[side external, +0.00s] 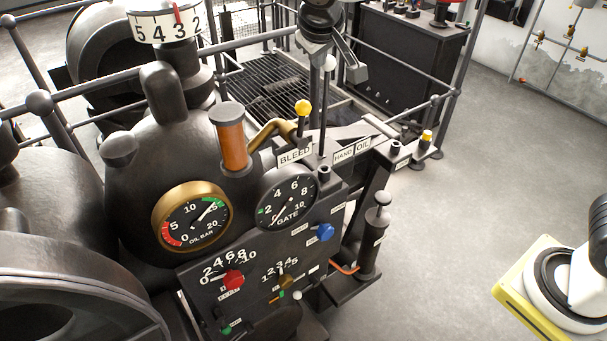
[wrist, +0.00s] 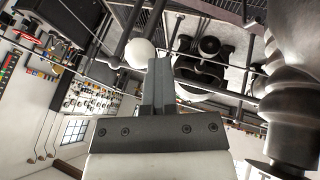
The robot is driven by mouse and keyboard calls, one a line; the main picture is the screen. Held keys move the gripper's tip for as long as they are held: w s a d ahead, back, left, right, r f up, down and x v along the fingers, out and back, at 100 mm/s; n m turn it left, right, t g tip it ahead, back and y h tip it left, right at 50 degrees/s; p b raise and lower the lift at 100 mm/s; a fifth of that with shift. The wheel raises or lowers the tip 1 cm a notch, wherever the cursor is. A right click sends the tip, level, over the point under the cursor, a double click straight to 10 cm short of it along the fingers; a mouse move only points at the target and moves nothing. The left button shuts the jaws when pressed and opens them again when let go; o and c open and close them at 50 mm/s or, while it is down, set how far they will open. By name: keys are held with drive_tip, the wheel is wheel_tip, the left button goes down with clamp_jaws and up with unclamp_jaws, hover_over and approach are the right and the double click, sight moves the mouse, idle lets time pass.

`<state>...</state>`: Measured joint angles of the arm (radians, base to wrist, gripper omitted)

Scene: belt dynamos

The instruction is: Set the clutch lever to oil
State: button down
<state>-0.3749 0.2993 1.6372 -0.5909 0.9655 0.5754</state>
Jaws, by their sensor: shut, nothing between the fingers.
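The clutch lever appears to be the tall thin rod (side external: 324,105) with a pale round knob. It stands nearly upright behind the console, its foot near the left, HAND end of the HAND/OIL plate (side external: 352,150). The OIL word is at the plate's right end. In the wrist view, which looks upside down, the pale knob (wrist: 140,53) shows just left of the fingers. My gripper (side external: 318,64) is shut and empty, close to the knob; its closed fingers show in the wrist view (wrist: 160,75). I cannot tell whether they touch it.
A yellow-knobbed lever (side external: 303,108) stands left of the rod, by the BLEED plate (side external: 295,156). A brown cylinder (side external: 231,140) and gauges lie further left. Railings (side external: 400,112) and a dark cabinet (side external: 410,60) stand behind.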

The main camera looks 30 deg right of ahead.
drive_tip(key=d+f+y, duration=0.2)
drive_tip(key=d, duration=0.6)
drive_tip(key=d+f+m+y, duration=0.1)
drive_tip(key=d+f+y, duration=0.2)
drive_tip(key=d, duration=0.6)
drive_tip(key=shift+d, duration=0.3)
drive_tip(key=shift+s, duration=0.1)
drive_tip(key=w+a+v, duration=0.1)
drive_tip(key=v, duration=1.2)
drive_tip(key=shift+a+r, duration=0.4)
drive_tip(key=shift+r, duration=0.1)
